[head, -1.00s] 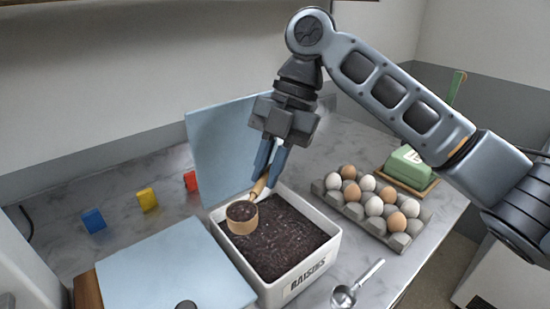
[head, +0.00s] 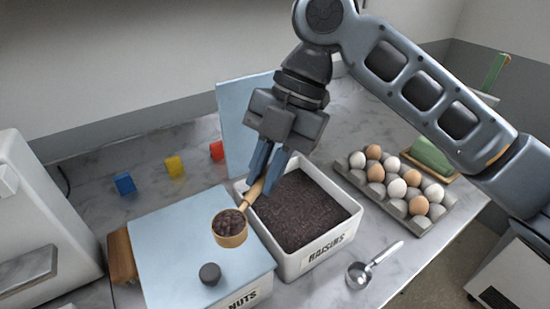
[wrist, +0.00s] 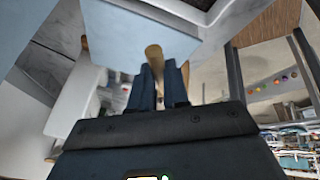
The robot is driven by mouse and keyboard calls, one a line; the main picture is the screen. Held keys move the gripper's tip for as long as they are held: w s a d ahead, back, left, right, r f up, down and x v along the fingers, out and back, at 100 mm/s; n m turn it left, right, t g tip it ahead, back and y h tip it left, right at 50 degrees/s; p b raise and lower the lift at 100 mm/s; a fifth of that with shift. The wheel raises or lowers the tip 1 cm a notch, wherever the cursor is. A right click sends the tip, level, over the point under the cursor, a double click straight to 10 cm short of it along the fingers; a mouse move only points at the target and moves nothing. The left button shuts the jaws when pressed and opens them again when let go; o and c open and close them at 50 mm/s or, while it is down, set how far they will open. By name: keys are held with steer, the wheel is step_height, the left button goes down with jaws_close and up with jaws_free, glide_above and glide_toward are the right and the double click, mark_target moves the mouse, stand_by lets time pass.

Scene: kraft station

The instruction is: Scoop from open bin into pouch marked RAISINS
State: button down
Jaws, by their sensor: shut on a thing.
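My gripper (head: 268,172) is shut on the wooden handle of a scoop (head: 230,240). The scoop's round cup holds dark raisins and hangs over the blue lid of the nuts bin, left of the open bin. The open bin (head: 330,245) is white, marked RAISINS, and full of dark raisins. Its blue lid (head: 240,125) stands upright behind it. In the wrist view the fingers (wrist: 160,92) close around the handle (wrist: 154,55); the cup is hidden there. No pouch marked RAISINS can be made out in these views.
A closed bin marked NUTS, with a blue lid (head: 180,235) and dark knob, stands left of the raisins bin. An egg tray (head: 395,205) and a metal scoop (head: 360,272) lie to the right. Blue, yellow (head: 174,166) and red blocks stand behind. A white appliance (head: 40,220) is at left.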

steer(key=s+a+y, duration=0.1)
steer(key=s+a, duration=0.2)
steer(key=s, duration=0.1)
steer(key=s+a+f+t+y+p, duration=0.1)
steer(key=s+a, duration=0.2)
steer(key=s, duration=0.2)
steer(key=s+a+y, duration=0.1)
steer(key=s+a, duration=0.2)
steer(key=s, duration=0.2)
steer(key=shift+s+a+f+n+t+p, duration=0.2)
steer(key=shift+a+f+n+t+p, duration=0.1)
steer(key=shift+f+n+p, duration=0.1)
steer(key=y+b, duration=0.2)
steer(key=b, duration=0.1)
steer(key=shift+s+d+f+n+t+b, duration=0.1)
steer(key=shift+d+f+n+t+b, duration=0.05)
steer(key=shift+f+n+t+b, duration=0.2)
stand_by(0.5)
steer(key=y+b, duration=0.1)
steer(key=b, duration=0.3)
steer(key=f+t+y+b, duration=0.1)
steer(key=y+b, duration=0.1)
steer(key=b, duration=0.3)
steer(key=n+y+b, duration=0.1)
steer(key=b, duration=0.3)
steer(key=shift+s+d+f+t, duration=0.25)
steer(key=shift+d+f+t, duration=0.1)
steer(key=shift+d, duration=0.05)
